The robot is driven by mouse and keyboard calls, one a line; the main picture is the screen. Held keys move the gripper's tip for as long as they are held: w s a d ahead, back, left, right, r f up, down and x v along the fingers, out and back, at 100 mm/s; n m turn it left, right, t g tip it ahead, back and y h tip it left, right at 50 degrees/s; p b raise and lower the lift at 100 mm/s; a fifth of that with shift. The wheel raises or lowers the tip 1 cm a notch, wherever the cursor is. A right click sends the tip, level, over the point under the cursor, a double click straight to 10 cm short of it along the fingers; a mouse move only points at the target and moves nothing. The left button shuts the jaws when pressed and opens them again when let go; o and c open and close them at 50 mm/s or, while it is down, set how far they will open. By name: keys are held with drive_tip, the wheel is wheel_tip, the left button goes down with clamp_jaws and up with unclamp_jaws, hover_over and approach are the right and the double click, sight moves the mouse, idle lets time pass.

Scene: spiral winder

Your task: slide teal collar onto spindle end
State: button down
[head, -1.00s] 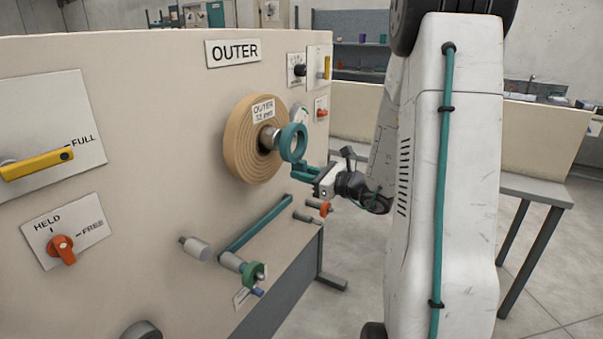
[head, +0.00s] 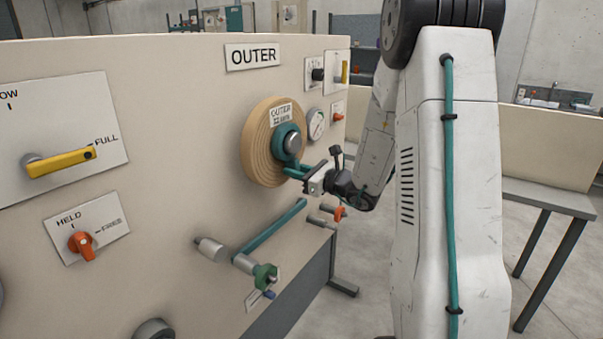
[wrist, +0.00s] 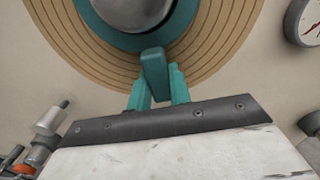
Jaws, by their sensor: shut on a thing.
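The teal collar (head: 281,146) is a ring with a short tab at its lower side. It now sits around the grey spindle end (head: 293,142), close to the face of the tan wound roll (head: 258,161) labelled OUTER. My gripper (head: 297,172) is just below the collar, its teal fingers shut on the collar's tab. In the wrist view the tab (wrist: 154,72) stands between the fingers (wrist: 155,92), and the collar ring (wrist: 100,30) curves around the rounded grey spindle end (wrist: 130,10). I cannot tell whether the collar touches the roll.
A round gauge (head: 316,124) is right of the roll. Below are a teal bar (head: 270,231), a grey peg (head: 209,248) and a green knob (head: 265,277). An orange knob (head: 339,213) is below my wrist. A yellow lever (head: 60,162) is at left.

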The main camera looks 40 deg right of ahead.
drive_tip(key=shift+w+f, duration=0.15)
drive_tip(key=c, duration=0.7)
unclamp_jaws()
drive_tip(key=shift+v, duration=4)
